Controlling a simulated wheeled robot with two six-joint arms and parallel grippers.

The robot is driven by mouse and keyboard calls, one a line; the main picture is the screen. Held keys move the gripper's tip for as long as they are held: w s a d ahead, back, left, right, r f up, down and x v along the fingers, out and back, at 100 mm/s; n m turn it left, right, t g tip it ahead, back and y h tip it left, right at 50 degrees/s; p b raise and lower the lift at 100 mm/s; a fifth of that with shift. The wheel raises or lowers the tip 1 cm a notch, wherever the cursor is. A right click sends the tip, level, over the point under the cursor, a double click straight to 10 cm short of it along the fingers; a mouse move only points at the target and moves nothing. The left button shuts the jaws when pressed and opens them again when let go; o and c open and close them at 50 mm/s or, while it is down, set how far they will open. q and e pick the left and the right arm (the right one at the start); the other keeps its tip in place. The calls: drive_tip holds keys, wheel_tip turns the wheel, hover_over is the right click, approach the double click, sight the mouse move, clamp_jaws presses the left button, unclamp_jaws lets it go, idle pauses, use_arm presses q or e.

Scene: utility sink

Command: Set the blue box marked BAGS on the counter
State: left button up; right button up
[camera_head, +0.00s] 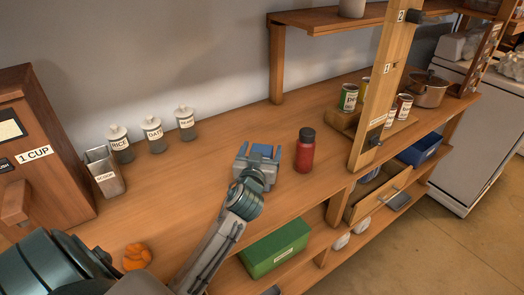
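A blue box (420,150) sits on the shelf below the counter at the right, partly under the counter top. I cannot read any marking on it. My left gripper (259,151) is over the middle of the wooden counter (185,200), left of a red bottle with a dark cap (305,150). Its two blue-tipped fingers are apart with nothing visible between them. It is well to the left of the blue box. My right gripper is not in view.
A wooden post (383,85) rises from the counter's front edge. Cans (347,98) and a pot (429,90) stand at the right. White-lidded jars (153,135) line the back left. A green box (275,248) and an open drawer (375,198) are below.

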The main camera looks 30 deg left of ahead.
use_arm(q)
drive_tip(key=shift+s+f, duration=0.1)
drive_tip(key=shift+f, duration=0.05)
drive_tip(key=b+v, duration=0.3)
drive_tip(key=v, duration=0.8)
drive_tip(key=shift+s+d+b, duration=0.15)
drive_tip(key=shift+s+b, duration=0.15)
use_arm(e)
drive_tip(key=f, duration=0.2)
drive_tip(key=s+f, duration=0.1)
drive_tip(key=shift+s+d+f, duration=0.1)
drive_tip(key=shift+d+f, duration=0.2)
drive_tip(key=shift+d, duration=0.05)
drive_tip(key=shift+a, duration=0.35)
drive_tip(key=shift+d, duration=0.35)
